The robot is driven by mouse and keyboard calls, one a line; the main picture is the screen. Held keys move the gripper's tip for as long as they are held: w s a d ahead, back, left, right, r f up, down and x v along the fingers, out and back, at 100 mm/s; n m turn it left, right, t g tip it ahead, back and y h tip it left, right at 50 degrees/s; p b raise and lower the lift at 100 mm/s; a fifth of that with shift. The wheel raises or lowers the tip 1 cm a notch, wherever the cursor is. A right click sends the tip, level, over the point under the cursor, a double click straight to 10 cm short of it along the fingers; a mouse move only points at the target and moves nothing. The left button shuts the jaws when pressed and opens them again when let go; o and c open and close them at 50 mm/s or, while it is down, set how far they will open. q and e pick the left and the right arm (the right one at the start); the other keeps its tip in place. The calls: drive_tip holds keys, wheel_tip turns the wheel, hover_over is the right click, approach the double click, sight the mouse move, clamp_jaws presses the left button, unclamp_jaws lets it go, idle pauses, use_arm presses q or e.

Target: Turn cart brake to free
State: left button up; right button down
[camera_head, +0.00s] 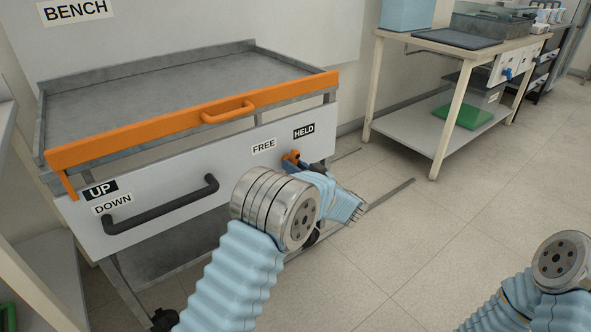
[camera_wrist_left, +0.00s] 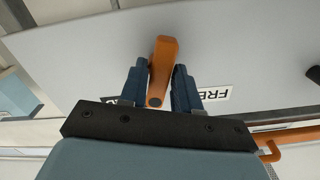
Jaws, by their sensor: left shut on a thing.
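The cart's brake lever is orange (camera_head: 291,156) and sits on the white front panel, below and between the FREE label (camera_head: 263,146) and the HELD label (camera_head: 304,131). My left gripper (camera_wrist_left: 160,76) is shut on the lever, with one dark blue finger on each side of it in the left wrist view. There the orange lever (camera_wrist_left: 164,62) stands between the fingers, and the FREE label (camera_wrist_left: 215,95) appears upside down, partly covered by a finger. The HELD label is mostly hidden there. My right arm shows at lower right in the head view, but its gripper is out of frame.
The cart has a grey tray top (camera_head: 180,90), an orange front bar with a handle (camera_head: 228,112), and a black handle (camera_head: 160,205) near the UP and DOWN labels. A table (camera_head: 455,47) with a green item (camera_head: 462,117) on its lower shelf stands back right. The floor between is open.

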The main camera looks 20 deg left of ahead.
use_arm(q)
drive_tip(key=shift+d+f+n+b, duration=0.1)
drive_tip(key=shift+n+b, duration=3.7)
drive_tip(key=shift+n, duration=2.5)
drive_tip(key=o, duration=0.9)
drive_tip(key=p+v, duration=0.1)
drive_tip(key=v, duration=1.2)
drive_tip(key=shift+s+d+p, duration=0.25)
drive_tip(key=shift+d+p, duration=0.05)
drive_tip(key=shift+p, duration=0.05)
drive_tip(key=shift+w, duration=0.1)
